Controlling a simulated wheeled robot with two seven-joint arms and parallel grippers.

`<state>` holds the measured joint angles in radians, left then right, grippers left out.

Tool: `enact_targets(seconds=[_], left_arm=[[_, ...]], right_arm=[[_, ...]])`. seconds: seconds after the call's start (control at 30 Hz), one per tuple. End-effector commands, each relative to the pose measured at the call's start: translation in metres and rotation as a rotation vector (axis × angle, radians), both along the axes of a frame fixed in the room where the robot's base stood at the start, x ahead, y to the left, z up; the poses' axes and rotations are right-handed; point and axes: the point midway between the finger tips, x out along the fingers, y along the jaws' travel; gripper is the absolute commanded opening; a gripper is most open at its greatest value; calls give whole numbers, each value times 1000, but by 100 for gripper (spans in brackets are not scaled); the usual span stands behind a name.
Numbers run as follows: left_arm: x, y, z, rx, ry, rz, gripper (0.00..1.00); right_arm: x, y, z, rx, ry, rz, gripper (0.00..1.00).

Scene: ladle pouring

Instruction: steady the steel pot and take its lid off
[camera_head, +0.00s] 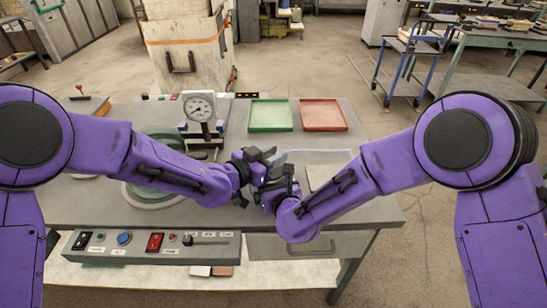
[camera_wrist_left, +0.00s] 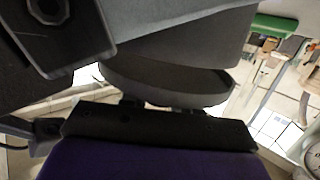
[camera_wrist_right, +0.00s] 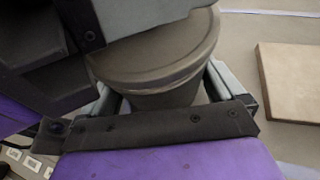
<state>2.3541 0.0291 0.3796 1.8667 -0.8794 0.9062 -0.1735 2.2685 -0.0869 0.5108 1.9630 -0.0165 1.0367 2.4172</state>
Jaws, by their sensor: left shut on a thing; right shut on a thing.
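The steel pot (camera_wrist_right: 170,98) is a grey round vessel in the right wrist view. My right gripper (camera_head: 277,180) is shut on its body, with one finger on each side. The lid (camera_wrist_right: 165,45) is a flat round disc over the pot's top. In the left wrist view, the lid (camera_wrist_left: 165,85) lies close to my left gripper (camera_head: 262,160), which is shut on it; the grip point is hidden. A dark crescent shows along the lid there, and I cannot tell whether it is a gap. In the head view, my grippers hide most of the pot.
A green tray (camera_head: 271,116) and a red tray (camera_head: 323,115) stand at the back of the bench. A dial gauge (camera_head: 200,107) stands left of them. A pale board (camera_wrist_right: 291,80) lies right of the pot. A control panel (camera_head: 150,247) runs along the front edge.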

Motion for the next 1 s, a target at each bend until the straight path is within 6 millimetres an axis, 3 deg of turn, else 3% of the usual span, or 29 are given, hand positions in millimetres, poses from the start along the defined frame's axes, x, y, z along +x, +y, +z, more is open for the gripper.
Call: enact_targets(seconds=[0.57, 0.83, 1.0], left_arm=[[0, 0, 10, -1, -1, 0, 0], [0, 0, 46, -1, -4, 1, 0], [0, 0, 49, -1, 1, 0, 0]], right_arm=[[-1, 0, -3, -2, 6, 1, 41], [-1, 0, -3, -3, 5, 0, 41], [-1, 0, -3, -3, 5, 0, 41]])
